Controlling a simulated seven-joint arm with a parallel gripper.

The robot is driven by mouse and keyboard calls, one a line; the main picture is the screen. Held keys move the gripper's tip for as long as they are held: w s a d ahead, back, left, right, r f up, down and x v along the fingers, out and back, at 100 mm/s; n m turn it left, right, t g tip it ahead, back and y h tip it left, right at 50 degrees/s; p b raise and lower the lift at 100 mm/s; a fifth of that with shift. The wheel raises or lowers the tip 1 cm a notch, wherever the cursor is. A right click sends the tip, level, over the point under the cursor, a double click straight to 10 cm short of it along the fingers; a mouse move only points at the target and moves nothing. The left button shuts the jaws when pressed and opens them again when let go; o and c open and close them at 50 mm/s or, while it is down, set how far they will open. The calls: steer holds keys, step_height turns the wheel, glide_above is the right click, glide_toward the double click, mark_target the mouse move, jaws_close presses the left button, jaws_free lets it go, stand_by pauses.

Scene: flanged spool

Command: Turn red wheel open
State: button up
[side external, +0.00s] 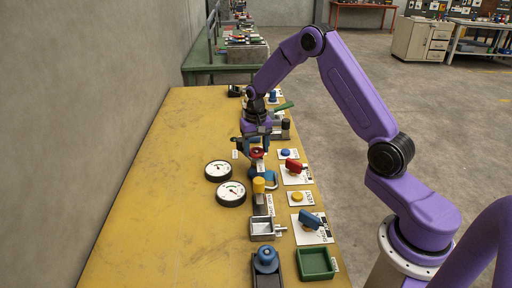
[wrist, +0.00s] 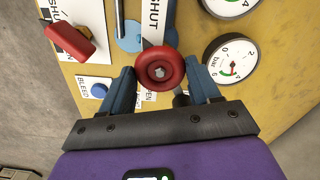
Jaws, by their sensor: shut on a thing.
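The red wheel (wrist: 160,69) is a round red handwheel with a grey hub, seen from above in the middle of the wrist view. In the side view the red wheel (side external: 257,153) sits on the spool line, partly hidden by my gripper. My gripper (wrist: 162,84) has one blue finger on each side of the wheel, shut on it. In the side view my gripper (side external: 255,143) points down at it from above. A white SHUT label (wrist: 152,20) lies beyond the wheel; another label, ending in "EN", is partly hidden beside the left finger.
Two pressure gauges, one nearer (side external: 231,193) and one farther (side external: 218,171), lie left of the wheel. A red lever (side external: 293,166), a blue button (side external: 285,153), a yellow knob (side external: 259,185) and a green tray (side external: 315,263) are close by. The table's left side is clear.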

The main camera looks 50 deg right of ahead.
steer(key=n, duration=0.4)
steer(key=shift+n, duration=0.3)
steer(key=n, duration=0.3)
steer(key=shift+n, duration=0.3)
steer(key=n, duration=2.1)
steer(key=shift+w, duration=0.1)
steer(key=shift+n, duration=0.3)
steer(key=o, duration=1.1)
steer(key=shift+c, duration=0.2)
